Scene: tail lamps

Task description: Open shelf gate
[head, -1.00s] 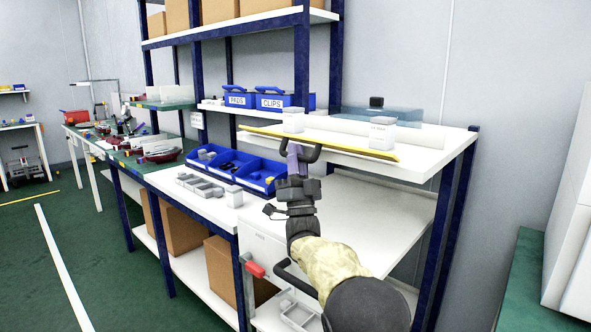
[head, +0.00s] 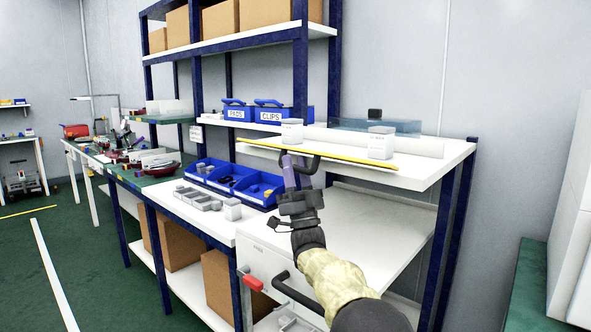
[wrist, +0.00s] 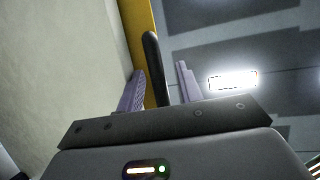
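The shelf gate appears as a yellow bar (head: 345,159) along the front edge of the upper white shelf (head: 425,160). A dark looped handle (head: 310,162) hangs at its front. My gripper (head: 293,165) is at this handle in the head view. In the wrist view the handle (wrist: 153,65) rises between the two purple fingers of my gripper (wrist: 160,85). The fingers stand apart, with a visible gap between the handle and the right finger. The left finger is close to the handle; contact cannot be told. The yellow bar (wrist: 145,40) runs behind the handle.
Two small white boxes (head: 381,143) (head: 292,132) stand on the shelf behind the bar. Bare bench (head: 375,215) lies right of my arm.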

